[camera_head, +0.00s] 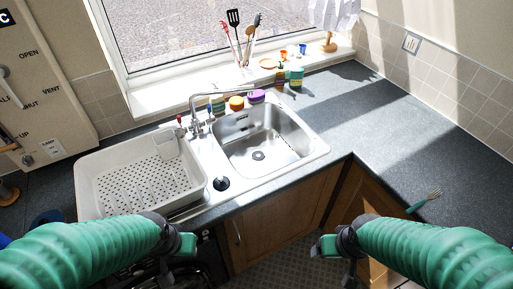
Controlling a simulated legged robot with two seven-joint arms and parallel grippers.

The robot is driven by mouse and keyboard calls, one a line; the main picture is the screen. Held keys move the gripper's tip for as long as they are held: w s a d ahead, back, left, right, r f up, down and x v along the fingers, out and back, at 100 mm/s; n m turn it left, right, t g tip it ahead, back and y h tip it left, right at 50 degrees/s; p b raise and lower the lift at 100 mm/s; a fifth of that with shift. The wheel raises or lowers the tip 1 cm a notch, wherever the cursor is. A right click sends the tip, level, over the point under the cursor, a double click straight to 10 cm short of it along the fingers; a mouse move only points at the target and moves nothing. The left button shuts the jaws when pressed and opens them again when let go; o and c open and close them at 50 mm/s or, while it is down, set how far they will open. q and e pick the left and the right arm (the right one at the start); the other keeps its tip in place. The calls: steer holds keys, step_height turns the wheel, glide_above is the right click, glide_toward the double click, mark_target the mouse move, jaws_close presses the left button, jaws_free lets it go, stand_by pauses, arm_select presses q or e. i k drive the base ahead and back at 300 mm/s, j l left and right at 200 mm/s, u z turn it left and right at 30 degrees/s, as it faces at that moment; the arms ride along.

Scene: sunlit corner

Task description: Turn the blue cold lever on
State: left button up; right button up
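A chrome mixer tap (197,122) stands at the back of the sink, between the drainer and the basin. A red-marked lever (180,120) shows on its left side. A blue cold lever is too small to make out at the tap. My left gripper (180,245) is in front of the counter at the lower left, well short of the tap and apart from it. My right gripper (328,247) is in front of the cupboards at the lower right, also far from the tap. Neither appears to hold anything, and the finger gaps are unclear.
A white dish rack (140,172) fills the left drainer. The steel basin (262,142) is empty. Sponges (236,103) and bottles (296,78) stand behind it. A utensil holder (243,68) is on the sill.

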mark_target(210, 120)
steer(key=i+l+u, duration=0.45)
steer(key=i+l, duration=0.3)
